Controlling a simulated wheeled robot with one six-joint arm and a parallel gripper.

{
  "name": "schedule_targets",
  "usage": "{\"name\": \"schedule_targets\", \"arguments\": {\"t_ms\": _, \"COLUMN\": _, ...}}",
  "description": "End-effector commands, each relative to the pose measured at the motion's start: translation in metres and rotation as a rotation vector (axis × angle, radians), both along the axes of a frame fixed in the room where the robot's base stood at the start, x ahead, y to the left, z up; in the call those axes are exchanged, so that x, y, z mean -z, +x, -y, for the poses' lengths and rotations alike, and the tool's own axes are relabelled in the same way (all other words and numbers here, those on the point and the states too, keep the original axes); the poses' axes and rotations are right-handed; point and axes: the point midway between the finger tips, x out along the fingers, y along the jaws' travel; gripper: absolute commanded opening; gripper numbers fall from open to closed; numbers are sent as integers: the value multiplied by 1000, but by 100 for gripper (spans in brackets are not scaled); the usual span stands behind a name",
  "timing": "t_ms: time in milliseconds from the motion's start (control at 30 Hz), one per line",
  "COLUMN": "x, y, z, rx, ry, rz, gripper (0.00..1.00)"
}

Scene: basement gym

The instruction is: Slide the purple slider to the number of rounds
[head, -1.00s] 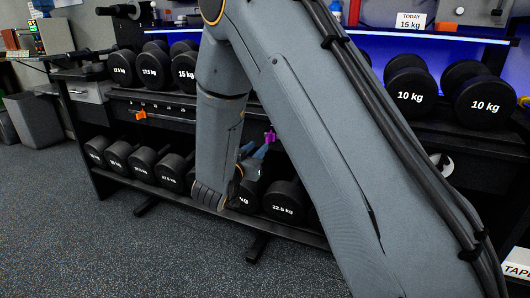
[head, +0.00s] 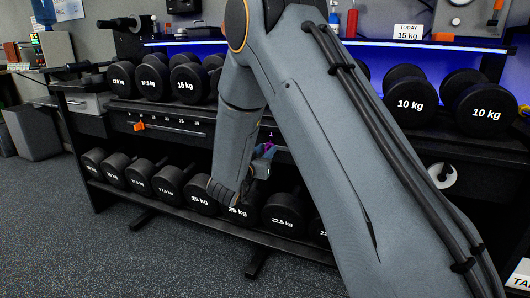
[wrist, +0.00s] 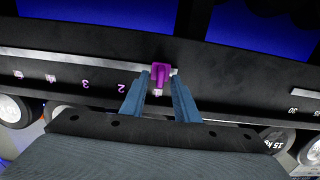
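The purple slider (wrist: 159,75) sits on a pale horizontal track (wrist: 88,59) in the front of the dark rack. Purple numbers beside the track appear upside down in the wrist view; 2 and 3 are readable, and the slider is at the end past 2. My gripper (wrist: 159,77) has its two blue fingers on either side of the slider, with little space between them and it. I see no clear grip on it. In the head view the slider (head: 269,145) is small, beside my gripper (head: 264,153) and partly hidden.
An orange slider (head: 139,126) sits on another numbered track to the left.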

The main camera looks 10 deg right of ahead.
Motion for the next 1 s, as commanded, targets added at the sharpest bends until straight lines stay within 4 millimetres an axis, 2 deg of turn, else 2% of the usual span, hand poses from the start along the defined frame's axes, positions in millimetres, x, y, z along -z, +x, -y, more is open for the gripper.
{"name": "schedule_targets", "arguments": {"t_ms": 67, "x": 0, "y": 0, "z": 0, "rx": 0, "ry": 0, "rz": 0, "gripper": 25}}
{"name": "schedule_targets", "arguments": {"t_ms": 200, "x": 0, "y": 0, "z": 0, "rx": 0, "ry": 0, "rz": 0, "gripper": 1}}
{"name": "schedule_targets", "arguments": {"t_ms": 233, "x": 0, "y": 0, "z": 0, "rx": 0, "ry": 0, "rz": 0, "gripper": 0}}
{"name": "schedule_targets", "arguments": {"t_ms": 1000, "x": 0, "y": 0, "z": 0, "rx": 0, "ry": 0, "rz": 0, "gripper": 0}}
